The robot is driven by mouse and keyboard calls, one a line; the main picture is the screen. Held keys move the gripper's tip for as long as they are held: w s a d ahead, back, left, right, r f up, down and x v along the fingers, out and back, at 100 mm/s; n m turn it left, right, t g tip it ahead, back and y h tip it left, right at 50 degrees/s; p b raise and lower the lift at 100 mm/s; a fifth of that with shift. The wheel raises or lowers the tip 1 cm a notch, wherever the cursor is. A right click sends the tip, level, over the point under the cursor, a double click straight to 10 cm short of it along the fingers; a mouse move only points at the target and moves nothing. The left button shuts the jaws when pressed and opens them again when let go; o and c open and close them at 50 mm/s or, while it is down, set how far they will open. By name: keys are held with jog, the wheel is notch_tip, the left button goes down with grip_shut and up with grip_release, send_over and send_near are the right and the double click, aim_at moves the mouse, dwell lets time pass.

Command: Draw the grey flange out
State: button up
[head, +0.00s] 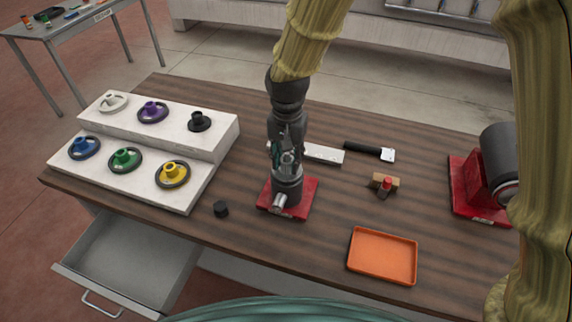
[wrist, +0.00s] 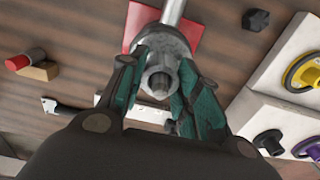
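The grey flange (wrist: 160,62) is in the middle of the wrist view, a round grey piece with a narrower hub facing the camera. In the head view it (head: 288,170) is at the top of an upright dark grey housing (head: 288,190) on a red base plate (head: 305,197). My gripper (wrist: 162,66) points down over it, with one green-and-black finger on each side of the hub. The fingertips are very close to the hub; whether they press on it I cannot tell. In the head view my gripper (head: 287,153) partly hides the flange.
Left stands a white two-step rack (head: 222,142) with several coloured flanges. An orange tray (head: 382,256) lies front right. A black block (head: 221,209), a red-tipped wooden piece (head: 384,187), a black-handled tool (head: 369,151) and a red machine (head: 475,190) are nearby. A drawer (head: 130,268) hangs open.

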grip_shut()
jog(key=shift+r+p, duration=0.8)
jog(key=shift+r, duration=0.05)
dwell(0.3)
jog(key=shift+r+p, duration=3.1)
jog(key=shift+r, duration=0.9)
jog(key=shift+r+p, duration=0.9)
jog(key=shift+r, duration=1.1)
